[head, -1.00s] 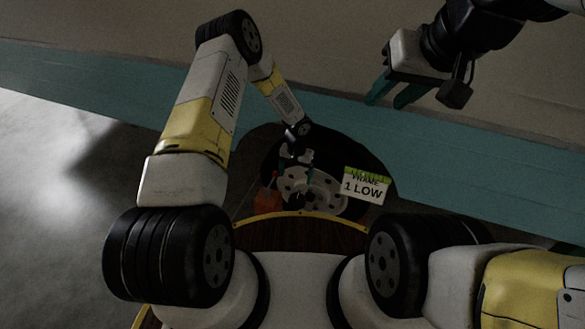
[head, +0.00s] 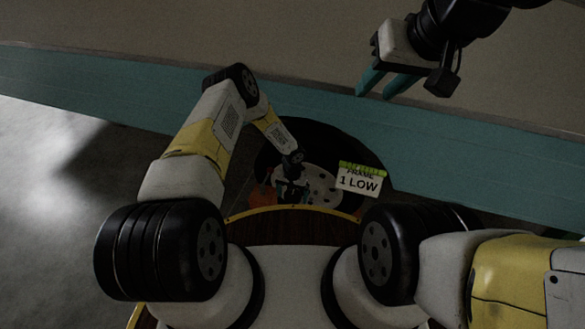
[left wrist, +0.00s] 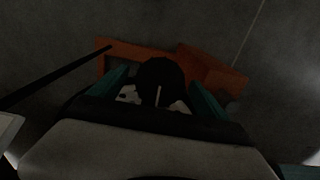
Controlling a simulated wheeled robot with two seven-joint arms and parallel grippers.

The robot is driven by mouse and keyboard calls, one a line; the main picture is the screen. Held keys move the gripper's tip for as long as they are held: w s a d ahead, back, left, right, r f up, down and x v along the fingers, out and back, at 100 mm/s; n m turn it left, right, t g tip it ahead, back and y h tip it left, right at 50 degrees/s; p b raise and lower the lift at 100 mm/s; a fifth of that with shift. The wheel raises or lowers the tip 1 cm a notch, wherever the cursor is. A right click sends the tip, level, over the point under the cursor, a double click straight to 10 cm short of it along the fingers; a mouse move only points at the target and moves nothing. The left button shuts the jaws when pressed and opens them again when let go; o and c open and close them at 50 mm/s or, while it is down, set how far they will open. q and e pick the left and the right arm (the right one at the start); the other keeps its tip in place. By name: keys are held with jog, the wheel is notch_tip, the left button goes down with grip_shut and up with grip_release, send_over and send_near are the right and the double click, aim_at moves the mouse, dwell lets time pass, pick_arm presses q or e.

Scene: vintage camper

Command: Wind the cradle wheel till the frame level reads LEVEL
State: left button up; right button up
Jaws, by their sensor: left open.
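The frame level (head: 359,180) is a white sign with a green strip on top, reading "FRAME 1 LOW". My left gripper (head: 291,199) is low in the dark wheel arch, beside the orange cradle (head: 262,194). In the left wrist view its teal fingers (left wrist: 160,88) are open on either side of a dark round knob (left wrist: 160,72) with a pale line on it. This may be part of the cradle wheel; I cannot tell whether the fingers touch it. The orange cradle frame (left wrist: 212,72) shows behind. My right gripper (head: 385,84) is open and empty, high at the right.
The camper's teal band (head: 460,155) runs along behind. Grey floor (head: 50,170) is open at the left. A dark rod (left wrist: 55,77) crosses the left wrist view.

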pick_arm(q)
jog(key=shift+c, duration=0.2)
jog(key=c, duration=1.3)
jog(key=shift+m, duration=0.3)
jog(key=shift+d+m+t+y, duration=0.15)
jog(key=shift+m+t+y, duration=0.15)
jog(key=shift+m+y, duration=0.45)
jog(key=m, duration=0.2)
jog(key=m+t+y, duration=0.1)
jog(key=m, duration=0.1)
jog(key=shift+s+d+y, duration=0.1)
jog(key=shift+y, duration=0.15)
jog(key=m+t, duration=0.1)
jog(key=m, duration=0.2)
jog(key=m+t+y, duration=0.1)
jog(key=m+t, duration=0.1)
jog(key=m, duration=0.1)
jog(key=shift+s, duration=0.1)
jog(key=shift+m, duration=0.25)
